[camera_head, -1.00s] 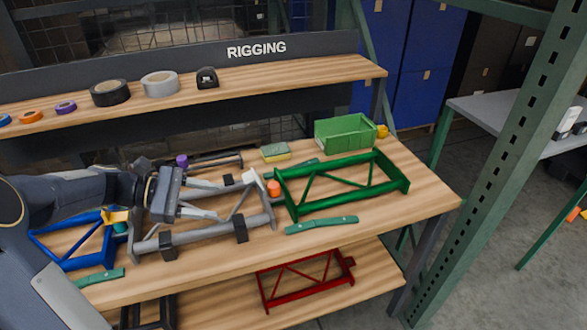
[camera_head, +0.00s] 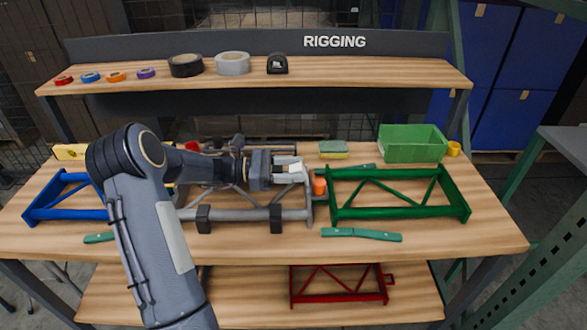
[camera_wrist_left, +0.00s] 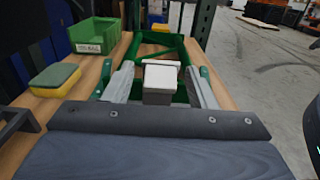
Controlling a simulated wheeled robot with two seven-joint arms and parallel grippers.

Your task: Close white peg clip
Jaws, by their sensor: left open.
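The white peg clip (camera_wrist_left: 160,76) shows in the left wrist view as a white-topped block with a grey front. It stands between the two fingers of my left gripper (camera_wrist_left: 162,88), with a gap on each side. In the head view my left gripper (camera_head: 290,170) reaches right, low over the right end of the grey frame (camera_head: 245,213), and its fingers partly cover the clip. The gripper is open and holds nothing. I cannot tell whether the clip is open or closed. My right gripper is not in view.
An orange piece (camera_head: 320,186) sits between the grey frame and the green frame (camera_head: 400,212). A blue frame (camera_head: 65,214) lies left. A sponge (camera_head: 333,150) and green bin (camera_head: 412,157) stand behind. A teal-handled tool (camera_head: 360,234) lies in front.

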